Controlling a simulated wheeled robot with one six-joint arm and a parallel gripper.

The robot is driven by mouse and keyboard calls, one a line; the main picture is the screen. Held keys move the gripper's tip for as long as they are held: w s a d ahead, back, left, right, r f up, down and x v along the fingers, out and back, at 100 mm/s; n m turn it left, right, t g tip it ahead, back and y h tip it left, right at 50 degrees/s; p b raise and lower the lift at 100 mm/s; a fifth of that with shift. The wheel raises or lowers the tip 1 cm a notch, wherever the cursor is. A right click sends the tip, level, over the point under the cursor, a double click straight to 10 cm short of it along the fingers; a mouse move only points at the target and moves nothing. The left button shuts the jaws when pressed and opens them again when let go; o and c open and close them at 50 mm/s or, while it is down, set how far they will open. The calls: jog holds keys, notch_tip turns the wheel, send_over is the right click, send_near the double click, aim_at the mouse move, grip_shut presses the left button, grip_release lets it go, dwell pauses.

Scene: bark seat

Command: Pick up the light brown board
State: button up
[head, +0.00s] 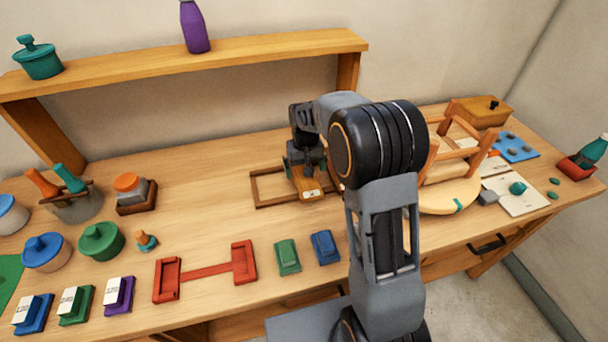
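A light brown board (309,189) with a small white label at its near end lies at or just above the brown rectangular frame (268,204) in the middle of the bench. My gripper (304,170) points down at the board's far end, with the fingers around or right over it. My own arm and wrist hide part of the fingers. I cannot tell whether they are closed on the board or whether it is lifted.
Red holder (206,271), green block (287,256) and blue block (325,247) lie in front. A shelf (280,47) spans the back. Bare bench lies left of the frame.

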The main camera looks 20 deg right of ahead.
jog(key=shift+f, duration=1.8)
jog(key=c, duration=1)
jog(key=shift+r, duration=0.1)
jog(key=shift+c, duration=0.2)
